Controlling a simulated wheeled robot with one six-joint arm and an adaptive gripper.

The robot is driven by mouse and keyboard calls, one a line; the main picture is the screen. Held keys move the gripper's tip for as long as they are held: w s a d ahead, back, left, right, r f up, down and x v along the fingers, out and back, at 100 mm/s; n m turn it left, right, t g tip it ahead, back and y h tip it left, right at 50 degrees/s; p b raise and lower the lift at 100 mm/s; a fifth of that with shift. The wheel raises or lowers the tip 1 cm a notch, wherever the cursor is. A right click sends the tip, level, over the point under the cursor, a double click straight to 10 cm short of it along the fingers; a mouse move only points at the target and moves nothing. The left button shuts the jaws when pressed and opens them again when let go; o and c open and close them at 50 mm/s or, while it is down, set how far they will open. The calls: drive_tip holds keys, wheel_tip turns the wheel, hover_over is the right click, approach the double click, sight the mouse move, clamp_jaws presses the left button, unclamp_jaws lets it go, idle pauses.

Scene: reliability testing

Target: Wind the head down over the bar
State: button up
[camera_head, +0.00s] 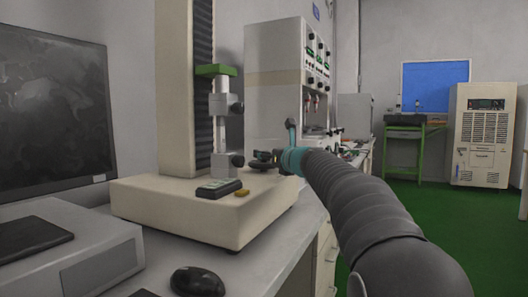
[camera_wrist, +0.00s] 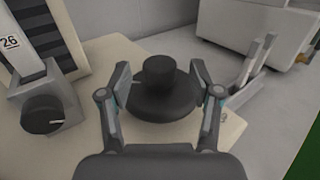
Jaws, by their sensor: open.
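The test stand has a tall pale column (camera_head: 173,90) with a green crosshead (camera_head: 216,71). A grey upper grip (camera_head: 221,104) with a side knob hangs below it. A pale upright bar (camera_head: 219,138) shows between this grip and the lower grey grip (camera_head: 218,166). In the wrist view the bar (camera_wrist: 18,62) bears the label "26". A black handwheel (camera_wrist: 160,103) with a raised hub (camera_wrist: 159,68) lies on the stand's base. My gripper (camera_wrist: 160,74) is open, its fingers on either side of the hub, apparently with gaps. In the head view it is small beside the handwheel (camera_head: 262,158).
A monitor (camera_head: 55,110) stands left and a mouse (camera_head: 197,281) lies in front. A tall instrument cabinet (camera_head: 275,80) stands behind.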

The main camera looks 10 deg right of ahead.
drive_tip(key=shift+x, duration=1.55)
drive_tip(key=c, duration=1.2)
